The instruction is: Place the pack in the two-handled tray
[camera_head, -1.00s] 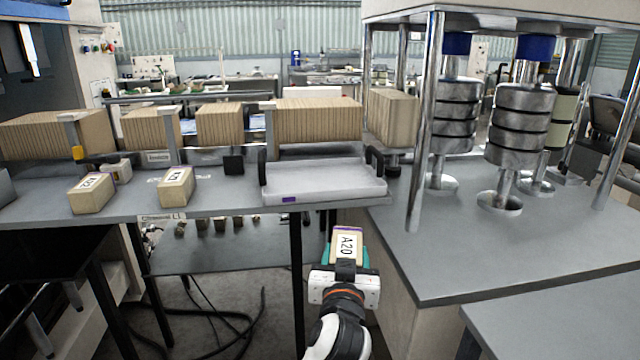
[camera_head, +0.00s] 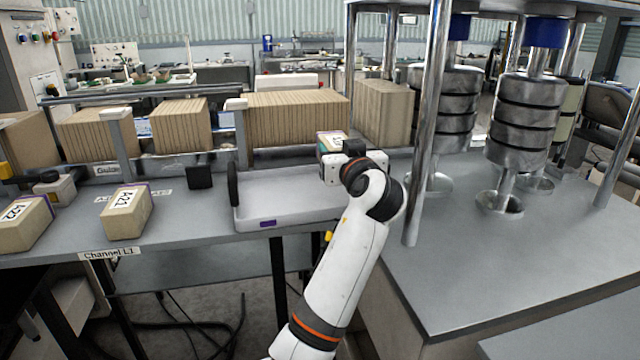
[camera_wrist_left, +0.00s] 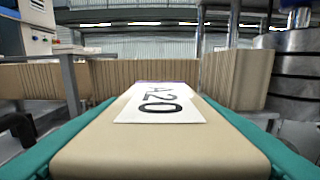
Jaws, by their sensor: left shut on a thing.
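The pack (camera_head: 331,139) is a tan block with a white A20 label. My left gripper (camera_head: 338,152) is shut on it and holds it over the right part of the two-handled tray. The pack fills the left wrist view (camera_wrist_left: 160,145) between teal fingers. The two-handled tray (camera_head: 285,209) is shallow and light grey, with a purple mark on its front, and stands on the grey bench. Its left black handle (camera_head: 233,184) shows; my arm hides its right side. I cannot tell the exact height of the pack over the tray. My right gripper is not in view.
Two similar tan packs, A21 (camera_head: 127,212) and A22 (camera_head: 24,222), lie on the bench left of the tray. A row of upright brown sheets (camera_head: 290,118) stands behind the tray. A chrome post (camera_head: 428,120) and stacked metal rollers (camera_head: 521,120) stand at right.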

